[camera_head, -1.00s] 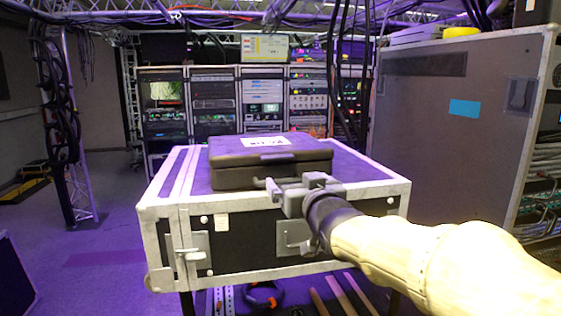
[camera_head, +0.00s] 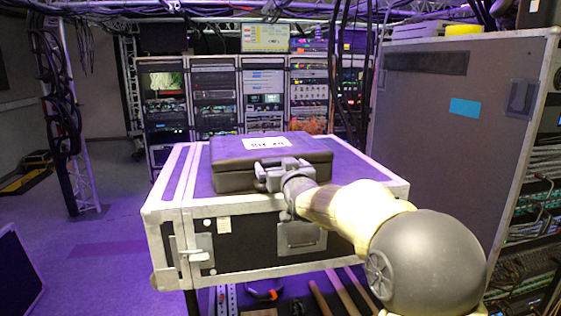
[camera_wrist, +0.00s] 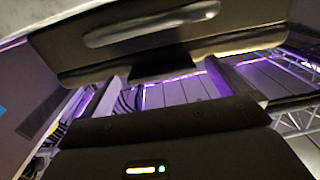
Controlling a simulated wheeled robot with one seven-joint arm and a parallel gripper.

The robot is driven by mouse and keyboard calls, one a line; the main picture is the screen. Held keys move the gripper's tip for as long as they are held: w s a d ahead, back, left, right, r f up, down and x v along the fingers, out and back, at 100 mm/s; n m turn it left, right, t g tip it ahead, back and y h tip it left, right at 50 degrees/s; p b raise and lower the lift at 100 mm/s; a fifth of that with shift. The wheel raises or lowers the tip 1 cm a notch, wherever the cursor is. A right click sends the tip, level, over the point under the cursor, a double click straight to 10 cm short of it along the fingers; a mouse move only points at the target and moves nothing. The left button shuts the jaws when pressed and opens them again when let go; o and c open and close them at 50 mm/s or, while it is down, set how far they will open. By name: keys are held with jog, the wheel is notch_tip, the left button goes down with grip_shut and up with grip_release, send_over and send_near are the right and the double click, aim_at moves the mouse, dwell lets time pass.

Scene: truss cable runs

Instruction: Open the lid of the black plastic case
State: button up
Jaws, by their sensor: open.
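The black plastic case (camera_head: 232,177) lies flat on the flight case, its lid (camera_head: 300,150) shut, with a white label (camera_head: 266,143) on top. My gripper (camera_head: 266,176) is open at the middle of the case's front, just below the lid's front edge, and hides part of the front face. I cannot tell whether the fingers touch the case. In the wrist view a dark case surface (camera_wrist: 240,35) with a pale raised strip (camera_wrist: 150,23) fills the top, close to the camera. My gripper's dark body with small lights fills the bottom.
The silver-edged flight case (camera_head: 165,215) is the stand, with bare top around the black case. A tall grey cabinet (camera_head: 450,150) stands close at the right. Equipment racks (camera_head: 215,100) stand behind. A truss post (camera_head: 65,120) and open floor are at the left.

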jog(key=shift+w+a, duration=0.15)
jog(key=shift+w, duration=0.3)
jog(key=shift+c, duration=0.2)
jog(key=c, duration=1.3)
jog(key=shift+o, duration=0.2)
jog(key=shift+r, duration=0.15)
